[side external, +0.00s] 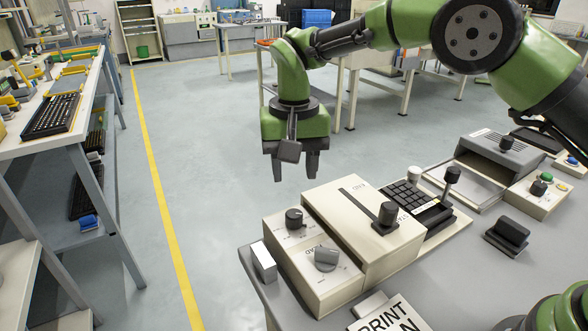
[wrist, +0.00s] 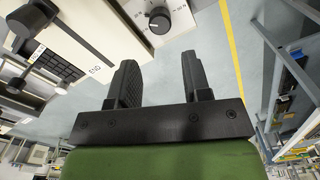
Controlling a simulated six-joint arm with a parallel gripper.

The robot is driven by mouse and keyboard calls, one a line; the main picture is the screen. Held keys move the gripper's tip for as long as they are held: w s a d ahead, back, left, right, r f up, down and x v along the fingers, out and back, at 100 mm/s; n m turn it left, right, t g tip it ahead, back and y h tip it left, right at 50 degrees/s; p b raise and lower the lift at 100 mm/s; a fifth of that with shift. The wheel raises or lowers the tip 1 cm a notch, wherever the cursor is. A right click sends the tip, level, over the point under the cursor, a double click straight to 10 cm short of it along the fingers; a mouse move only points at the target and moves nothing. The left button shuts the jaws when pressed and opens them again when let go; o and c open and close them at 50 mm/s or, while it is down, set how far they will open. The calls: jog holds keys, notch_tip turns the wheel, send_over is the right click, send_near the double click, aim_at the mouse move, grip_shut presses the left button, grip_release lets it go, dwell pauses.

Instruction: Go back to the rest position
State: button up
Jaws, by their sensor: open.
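My gripper (side external: 294,168) hangs with its fingers pointing down, beyond the far edge of the grey table, over the floor. Its two dark fingers are apart with nothing between them. In the wrist view my gripper (wrist: 162,80) also shows open and empty. A beige machine (side external: 362,226) with a slot and a dark knob stands on the table. A beige box (side external: 310,262) with two knobs stands left of it. A black keyboard (side external: 415,200) with a lever beside it is to the right. My gripper touches none of them.
A grey printer-like unit (side external: 482,168) and a small control box (side external: 540,195) stand at the table's right. A dark block (side external: 507,236) and a "PRINT" sign (side external: 390,318) are near the front. Shelves (side external: 75,150) stand at the left, past a yellow floor line (side external: 158,180). Open floor lies between.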

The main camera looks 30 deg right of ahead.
dwell(0.3)
jog(key=s+d+r+t+y, duration=0.1)
jog(key=s+d+r, duration=0.3)
jog(key=r, duration=0.3)
jog(key=s+d+r+t+y, duration=0.1)
jog(key=s+d+r+t, duration=0.2)
jog(key=r, duration=0.4)
jog(key=s+d+r+t, duration=0.1)
jog(key=s+d+t, duration=0.2)
jog(key=s, duration=1.4)
jog(key=shift+s+d, duration=0.35)
jog(key=shift+d, duration=0.85)
jog(key=shift+r, duration=0.1)
